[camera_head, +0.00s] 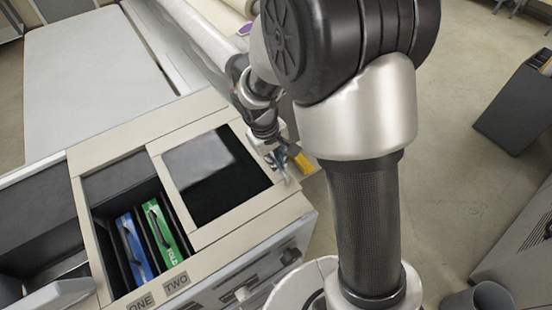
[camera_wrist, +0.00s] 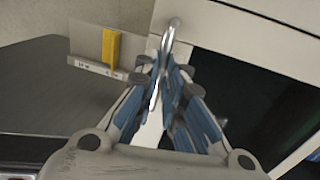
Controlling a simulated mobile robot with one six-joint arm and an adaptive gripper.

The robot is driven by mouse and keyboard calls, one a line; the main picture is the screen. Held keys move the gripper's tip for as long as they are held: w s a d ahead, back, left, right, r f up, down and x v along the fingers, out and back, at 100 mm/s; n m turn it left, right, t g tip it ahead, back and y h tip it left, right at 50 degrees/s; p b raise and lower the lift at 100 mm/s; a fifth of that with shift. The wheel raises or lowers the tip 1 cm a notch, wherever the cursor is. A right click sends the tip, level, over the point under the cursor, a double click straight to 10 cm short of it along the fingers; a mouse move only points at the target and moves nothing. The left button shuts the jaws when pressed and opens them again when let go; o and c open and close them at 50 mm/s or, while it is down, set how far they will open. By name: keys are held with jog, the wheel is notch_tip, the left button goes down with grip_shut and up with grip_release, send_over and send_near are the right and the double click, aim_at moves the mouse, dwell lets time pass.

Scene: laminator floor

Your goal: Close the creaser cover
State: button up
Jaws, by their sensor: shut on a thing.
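The creaser cover seems to be the beige-framed panel (camera_head: 245,222) around a dark, partly reflecting window on the machine's top in the head view. I cannot tell how far open it stands. In the wrist view its pale frame (camera_wrist: 235,35) and the dark area (camera_wrist: 232,90) fill the right side. My gripper (camera_wrist: 165,72) is shut on a thin bent metal handle (camera_wrist: 174,24) beside the pale frame.
A yellow block (camera_wrist: 110,50) stands on a pale ledge (camera_wrist: 88,66) left of the handle, close to my gripper. Blue (camera_head: 134,245) and green (camera_head: 165,232) cassettes sit in slots marked ONE and TWO. A dark bin (camera_head: 515,105) stands right; open floor lies between.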

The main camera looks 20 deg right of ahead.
grip_shut()
jog(key=b, duration=0.4)
send_over(208, 212)
jog(key=shift+d, duration=0.1)
dwell(0.3)
jog(key=o, duration=0.6)
grip_release()
jog(key=shift+a, duration=0.2)
jog(key=shift+o, duration=0.2)
jog(key=shift+d, duration=0.1)
jog(key=shift+r, duration=0.1)
notch_tip(208, 212, up, 12)
jog(key=a, duration=0.2)
jog(key=shift+s+f, duration=0.2)
jog(key=shift+s, duration=0.2)
jog(key=shift+a, duration=0.1)
